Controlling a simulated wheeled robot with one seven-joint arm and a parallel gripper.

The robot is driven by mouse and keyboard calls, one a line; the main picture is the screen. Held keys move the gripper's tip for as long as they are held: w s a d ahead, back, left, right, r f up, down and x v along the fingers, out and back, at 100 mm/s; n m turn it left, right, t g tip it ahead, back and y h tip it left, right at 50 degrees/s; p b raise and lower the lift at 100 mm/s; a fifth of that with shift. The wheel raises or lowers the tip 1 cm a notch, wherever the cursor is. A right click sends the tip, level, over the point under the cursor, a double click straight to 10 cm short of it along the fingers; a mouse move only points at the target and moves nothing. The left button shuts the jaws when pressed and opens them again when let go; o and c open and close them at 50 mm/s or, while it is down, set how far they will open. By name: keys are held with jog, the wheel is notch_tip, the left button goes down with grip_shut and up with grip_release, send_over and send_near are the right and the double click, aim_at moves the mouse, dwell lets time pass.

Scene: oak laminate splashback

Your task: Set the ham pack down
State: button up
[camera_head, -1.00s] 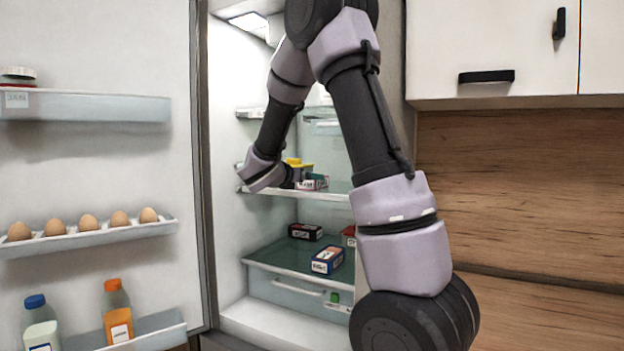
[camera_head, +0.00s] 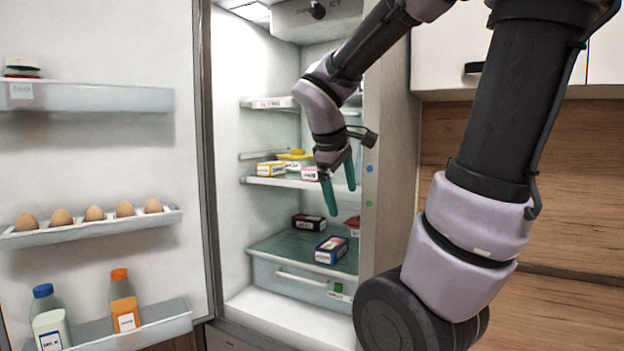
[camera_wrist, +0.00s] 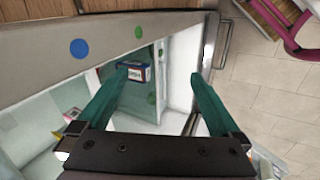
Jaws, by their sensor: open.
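My gripper (camera_head: 342,200) is open and empty, its green fingers pointing down in front of the fridge opening. In the wrist view its fingers (camera_wrist: 158,75) are spread with nothing between them. A small yellow and white pack (camera_head: 270,169) lies on the fridge's middle shelf (camera_head: 285,182), left of my gripper and apart from it. A red and white pack (camera_head: 310,174) is on the same shelf, partly hidden by my gripper. I cannot read the labels, so I cannot tell which pack is the ham.
A yellow-lidded container (camera_head: 296,156) stands behind the packs. A dark red pack (camera_head: 309,222) and a blue pack (camera_head: 331,250) lie on the lower glass shelf. The open fridge door (camera_head: 110,160) at left holds eggs (camera_head: 95,213) and bottles. The fridge's side wall is close right of my gripper.

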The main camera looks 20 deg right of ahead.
jog(key=s+a+r+m+t+y, duration=0.3)
jog(key=s+a+r+m+y, duration=0.1)
jog(key=a+m, duration=0.5)
jog(key=shift+s+a+r+m+t+y, duration=0.25)
jog(key=shift+s+m+t+y, duration=0.15)
jog(key=shift+s+m+y, duration=0.55)
jog(key=shift+w+n, duration=0.15)
jog(key=shift+n, duration=0.1)
